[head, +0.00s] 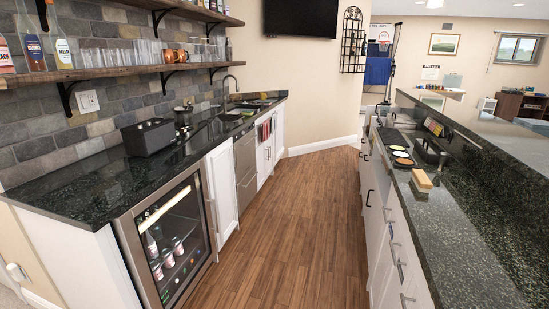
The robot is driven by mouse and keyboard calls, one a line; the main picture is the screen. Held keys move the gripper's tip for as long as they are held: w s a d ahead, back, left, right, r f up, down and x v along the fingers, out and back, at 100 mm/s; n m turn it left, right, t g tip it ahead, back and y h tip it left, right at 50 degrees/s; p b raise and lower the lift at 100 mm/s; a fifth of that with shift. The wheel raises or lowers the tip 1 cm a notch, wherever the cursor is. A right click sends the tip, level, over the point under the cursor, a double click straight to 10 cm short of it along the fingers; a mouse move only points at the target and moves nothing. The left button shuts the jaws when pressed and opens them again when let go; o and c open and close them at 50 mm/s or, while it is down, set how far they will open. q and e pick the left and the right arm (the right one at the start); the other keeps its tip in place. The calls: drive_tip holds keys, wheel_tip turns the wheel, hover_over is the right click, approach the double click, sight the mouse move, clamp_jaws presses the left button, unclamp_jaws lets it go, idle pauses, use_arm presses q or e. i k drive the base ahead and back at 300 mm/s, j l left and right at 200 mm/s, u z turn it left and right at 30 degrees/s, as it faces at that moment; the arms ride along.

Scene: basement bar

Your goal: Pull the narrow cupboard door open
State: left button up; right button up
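A narrow white cupboard door (223,185) is in the left run of cabinets in the head view, between the glass-fronted drinks fridge (165,240) and a stainless steel appliance (245,165). It looks shut, its face about flush with the fronts beside it. A slim upright handle (211,212) shows near the edge where the fridge and this door meet; I cannot tell for certain which of the two it belongs to. Neither of my grippers shows in the head view.
A wood floor aisle (285,220) lies clear between the left cabinets and the right counter (440,230). Right-hand drawers carry protruding handles (398,255). A black box (148,137) stands on the left counter (75,190). Bottles and glasses line the shelves (100,72) above.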

sight(221, 168)
drive_tip(key=i, duration=3.15)
